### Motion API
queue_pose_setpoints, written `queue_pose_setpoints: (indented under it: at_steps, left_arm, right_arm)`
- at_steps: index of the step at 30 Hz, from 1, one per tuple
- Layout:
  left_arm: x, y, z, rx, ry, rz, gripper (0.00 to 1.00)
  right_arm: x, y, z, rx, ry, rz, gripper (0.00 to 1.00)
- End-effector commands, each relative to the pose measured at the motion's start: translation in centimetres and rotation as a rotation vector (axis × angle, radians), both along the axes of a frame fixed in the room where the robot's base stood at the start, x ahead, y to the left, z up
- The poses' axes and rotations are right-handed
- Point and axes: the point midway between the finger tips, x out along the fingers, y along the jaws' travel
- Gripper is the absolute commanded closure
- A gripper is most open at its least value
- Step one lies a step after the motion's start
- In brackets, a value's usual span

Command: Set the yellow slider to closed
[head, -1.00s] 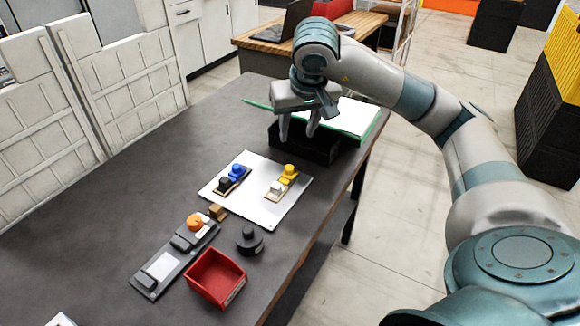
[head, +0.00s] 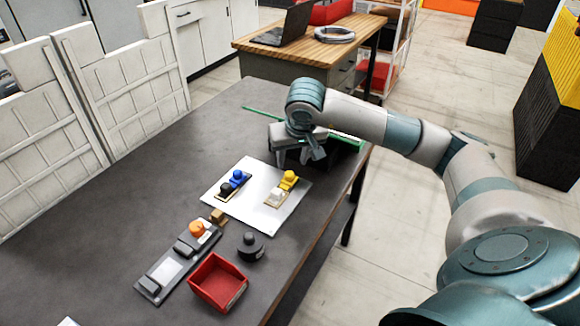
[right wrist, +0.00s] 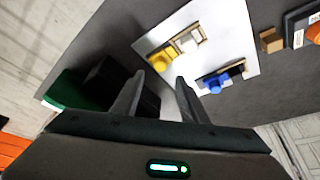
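The yellow slider (head: 289,179) is a yellow block with a round knob on a white panel (head: 243,211), at the far end of a short track. A white block (head: 273,198) sits at the near end of the same track. In the right wrist view the yellow slider (right wrist: 162,58) shows just beyond my fingertips. My right gripper (head: 293,161) is open and empty, fingers pointing down, just behind the yellow slider and apart from it. It also shows open in the right wrist view (right wrist: 160,80). My left gripper is not in view.
A blue slider (head: 236,175) and a black block (head: 226,187) share a second track on the panel. A black box (head: 345,158) with a green-edged item stands behind my gripper. A red bin (head: 217,282), a black knob (head: 251,246) and a grey switch fixture (head: 172,266) stand nearer.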

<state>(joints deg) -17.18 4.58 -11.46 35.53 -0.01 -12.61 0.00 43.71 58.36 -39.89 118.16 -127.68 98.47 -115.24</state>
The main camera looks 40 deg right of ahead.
Motion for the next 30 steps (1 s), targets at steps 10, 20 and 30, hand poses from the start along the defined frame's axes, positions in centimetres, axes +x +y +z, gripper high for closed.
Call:
queue_pose_setpoints:
  at_steps: [10, 20, 30]
  left_arm:
    - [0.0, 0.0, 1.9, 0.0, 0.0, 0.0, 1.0]
    - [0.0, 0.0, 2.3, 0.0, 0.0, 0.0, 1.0]
    - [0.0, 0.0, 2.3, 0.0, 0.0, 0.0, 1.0]
  right_arm:
    - [1.9, -0.8, -5.0, 0.001, 0.003, -0.001, 0.6]
    - [2.5, -1.1, -6.7, -0.001, 0.001, 0.001, 0.6]
    - [2.5, -1.1, -6.7, -0.001, 0.001, 0.001, 0.89]
